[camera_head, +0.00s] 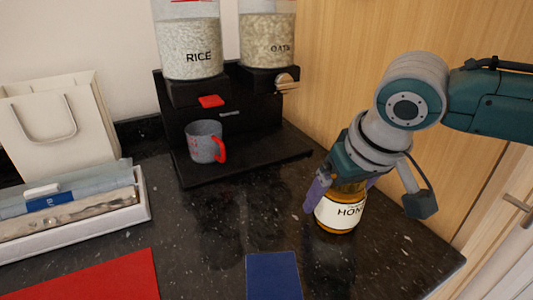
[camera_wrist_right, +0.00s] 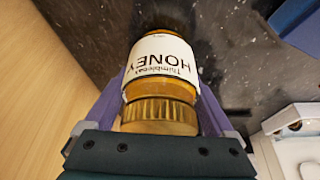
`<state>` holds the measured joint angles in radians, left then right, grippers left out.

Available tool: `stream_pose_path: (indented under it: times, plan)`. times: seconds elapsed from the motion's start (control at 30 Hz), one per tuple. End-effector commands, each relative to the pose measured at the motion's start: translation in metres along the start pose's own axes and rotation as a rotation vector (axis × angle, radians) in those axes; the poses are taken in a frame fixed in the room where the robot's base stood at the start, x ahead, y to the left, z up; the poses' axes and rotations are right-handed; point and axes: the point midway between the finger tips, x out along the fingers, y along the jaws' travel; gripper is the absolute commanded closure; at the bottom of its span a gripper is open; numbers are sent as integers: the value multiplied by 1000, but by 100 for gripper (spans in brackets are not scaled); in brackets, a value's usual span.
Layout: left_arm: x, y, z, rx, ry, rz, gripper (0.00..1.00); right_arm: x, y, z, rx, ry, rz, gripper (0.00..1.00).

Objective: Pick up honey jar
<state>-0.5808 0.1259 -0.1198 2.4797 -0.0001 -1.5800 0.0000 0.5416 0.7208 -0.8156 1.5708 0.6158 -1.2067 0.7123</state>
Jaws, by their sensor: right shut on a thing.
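The honey jar (camera_head: 340,212) is amber with a white label and stands upright on the dark granite counter, near its right end. My right gripper (camera_head: 341,192) comes down from above and is shut on the jar, with purple fingers on either side of its upper part. In the right wrist view the jar (camera_wrist_right: 162,75) shows its gold ribbed lid close to the palm, and the fingers (camera_wrist_right: 160,100) lie along both sides. I cannot tell clearly whether its base is lifted off the counter. My left gripper is not in view.
A black dispenser stand (camera_head: 240,155) holds rice (camera_head: 190,45) and oats (camera_head: 267,38) containers, with a grey mug (camera_head: 204,141) on it. A white tray (camera_head: 145,205), a paper bag (camera_head: 60,125), a red mat (camera_head: 100,278) and a blue item (camera_head: 273,276) lie left and front. A wood panel (camera_head: 370,40) stands behind.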

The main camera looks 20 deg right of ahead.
Motion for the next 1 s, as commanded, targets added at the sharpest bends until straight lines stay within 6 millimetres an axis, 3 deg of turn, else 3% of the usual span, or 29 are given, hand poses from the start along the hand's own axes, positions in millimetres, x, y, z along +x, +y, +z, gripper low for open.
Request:
stream_pose_path:
  times: [0.07,0.5,1.0]
  plan:
    - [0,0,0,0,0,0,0,0,0,0,0,0,0,51]
    - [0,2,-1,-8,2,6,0,0,0,0,0,-1,0,100]
    - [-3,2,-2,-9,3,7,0,-11,0,-6,0,4,-1,100]
